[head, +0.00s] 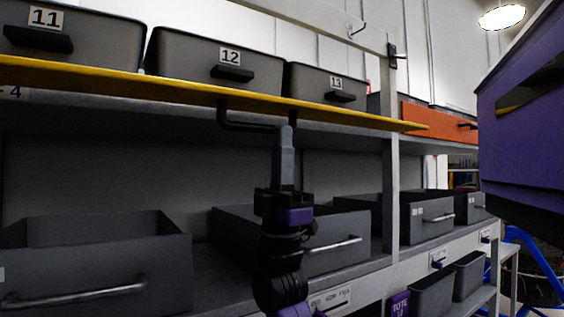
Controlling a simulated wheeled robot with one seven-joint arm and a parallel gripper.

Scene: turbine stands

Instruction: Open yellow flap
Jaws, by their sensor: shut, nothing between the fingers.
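The yellow flap (150,85) is a long thin panel seen nearly edge-on in the head view. It stands out from the shelf front, roughly level, and runs from the left edge to right of centre. A dark bar handle (222,114) hangs from its underside. My gripper (286,130) points upward just below the flap, with its grey fingers shut and empty. The fingertips overlap the right part of the handle in the picture. I cannot tell whether they touch the handle or the flap. The flap's upper face is hidden.
Grey bins numbered 11 (75,25), 12 (195,58) and 13 (308,80) stand above the flap. An orange panel (437,122) is to the right. Open grey bins (90,265) fill the lower shelf. A white post (391,190) stands right of my arm.

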